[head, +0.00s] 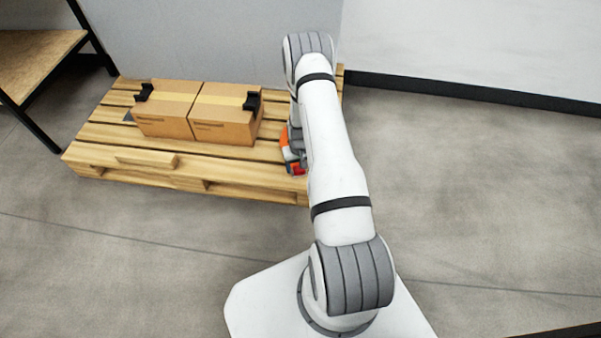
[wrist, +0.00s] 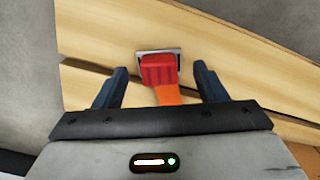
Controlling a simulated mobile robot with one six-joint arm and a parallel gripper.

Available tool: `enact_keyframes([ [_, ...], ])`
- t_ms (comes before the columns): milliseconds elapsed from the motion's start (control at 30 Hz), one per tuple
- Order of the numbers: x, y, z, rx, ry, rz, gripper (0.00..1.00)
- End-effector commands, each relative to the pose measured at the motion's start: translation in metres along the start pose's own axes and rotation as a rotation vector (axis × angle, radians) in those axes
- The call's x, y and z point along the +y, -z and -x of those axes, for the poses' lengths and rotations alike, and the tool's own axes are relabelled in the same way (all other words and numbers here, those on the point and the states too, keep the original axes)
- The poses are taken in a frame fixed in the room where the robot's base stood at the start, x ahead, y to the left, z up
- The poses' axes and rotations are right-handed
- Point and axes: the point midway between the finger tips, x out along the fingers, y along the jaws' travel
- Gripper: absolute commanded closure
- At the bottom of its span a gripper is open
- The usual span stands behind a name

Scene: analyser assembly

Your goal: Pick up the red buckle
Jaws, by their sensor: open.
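The red buckle (wrist: 159,69) shows in the wrist view, with a grey metal edge around its far side and an orange strap (wrist: 168,95) running from it toward my gripper. It lies over the wooden pallet. My gripper (wrist: 160,78) is open, with one dark finger on each side of the buckle and a visible gap to both. I cannot tell the height of the fingers above it. In the head view, a small part of the red buckle (head: 298,170) shows at the pallet's front right, mostly hidden by my arm.
The wooden pallet (head: 125,160) carries two cardboard boxes (head: 221,113) with a yellow band and black corner pieces, left of my arm. A grey wall stands behind. A shelf with black legs (head: 30,60) is at the far left. The floor right of my arm is clear.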

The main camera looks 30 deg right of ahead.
Motion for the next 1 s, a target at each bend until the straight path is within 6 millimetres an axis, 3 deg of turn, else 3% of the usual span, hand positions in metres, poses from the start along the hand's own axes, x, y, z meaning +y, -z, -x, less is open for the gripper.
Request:
enact_keyframes([
  [33, 0.002, 0.0, -0.014, -0.001, 0.0, -0.001, 0.35],
  [167, 0.002, 0.0, -0.031, -0.001, 0.0, 0.0, 0.35],
  [433, 0.002, 0.0, -0.033, 0.0, 0.0, -0.001, 0.35],
  [867, 0.003, 0.0, -0.033, 0.0, 0.0, -0.002, 0.7],
  [1000, 0.003, 0.0, -0.033, 0.0, 0.0, -0.002, 0.7],
])
